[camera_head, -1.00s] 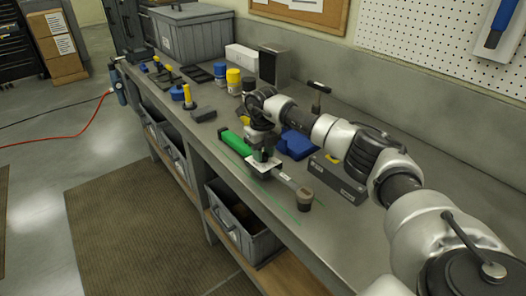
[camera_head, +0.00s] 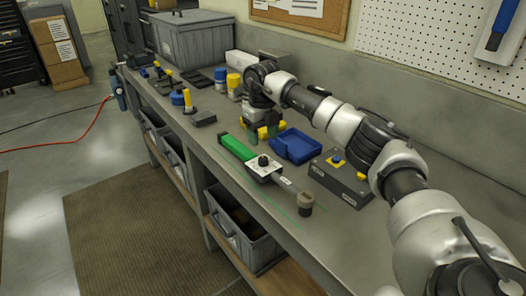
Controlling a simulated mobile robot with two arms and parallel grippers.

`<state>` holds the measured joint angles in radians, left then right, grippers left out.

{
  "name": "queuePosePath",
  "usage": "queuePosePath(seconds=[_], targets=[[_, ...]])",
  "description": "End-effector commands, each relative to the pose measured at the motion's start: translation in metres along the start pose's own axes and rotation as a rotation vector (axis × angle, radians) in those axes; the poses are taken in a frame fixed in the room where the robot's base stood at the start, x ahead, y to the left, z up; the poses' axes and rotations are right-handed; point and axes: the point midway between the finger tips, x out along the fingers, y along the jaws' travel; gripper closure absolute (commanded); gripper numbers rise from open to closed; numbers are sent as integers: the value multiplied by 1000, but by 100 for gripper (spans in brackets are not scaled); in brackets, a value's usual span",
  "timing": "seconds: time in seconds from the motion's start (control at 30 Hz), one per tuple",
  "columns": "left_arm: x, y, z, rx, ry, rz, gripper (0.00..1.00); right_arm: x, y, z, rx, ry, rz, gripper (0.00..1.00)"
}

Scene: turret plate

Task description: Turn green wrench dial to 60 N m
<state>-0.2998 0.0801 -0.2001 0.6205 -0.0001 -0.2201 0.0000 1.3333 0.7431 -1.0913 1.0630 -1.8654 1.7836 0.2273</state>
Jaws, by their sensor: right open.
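The green wrench (camera_head: 238,148) lies on the bench with its green handle toward the far left and its dark socket head (camera_head: 305,203) toward the near right. Its dial, a black knob (camera_head: 263,161) on a white plate (camera_head: 262,173), is uncovered; the reading is too small to make out. My right gripper (camera_head: 263,137) is open, pointing down beyond the wrench, apart from the dial and left of a blue tray. My left gripper is not in view.
The blue tray (camera_head: 294,146) and a grey box with a blue knob and yellow parts (camera_head: 341,178) lie right of the wrench. Yellow and blue containers (camera_head: 234,84) stand behind my gripper. A large grey bin (camera_head: 192,43) is at the back. The bench front edge runs close to the wrench.

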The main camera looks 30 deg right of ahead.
Motion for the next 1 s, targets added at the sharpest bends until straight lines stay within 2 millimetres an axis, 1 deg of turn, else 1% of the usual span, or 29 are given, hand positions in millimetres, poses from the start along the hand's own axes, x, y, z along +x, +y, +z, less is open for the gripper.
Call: queuePosePath(seconds=[0.03, 0.13, 0.3, 0.87, 1.0], targets=[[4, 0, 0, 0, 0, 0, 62, -8, 0, 0, 0, -4, 0, 43], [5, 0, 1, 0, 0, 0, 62, -23, 0, 1, 0, -2, 0, 43], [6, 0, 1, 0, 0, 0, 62, -35, 0, 0, 0, 0, 0, 43], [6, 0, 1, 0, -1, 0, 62, -36, 0, 0, -1, 0, 0, 43], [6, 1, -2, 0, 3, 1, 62, -36, 0, 0, -1, 0, 0, 43]])
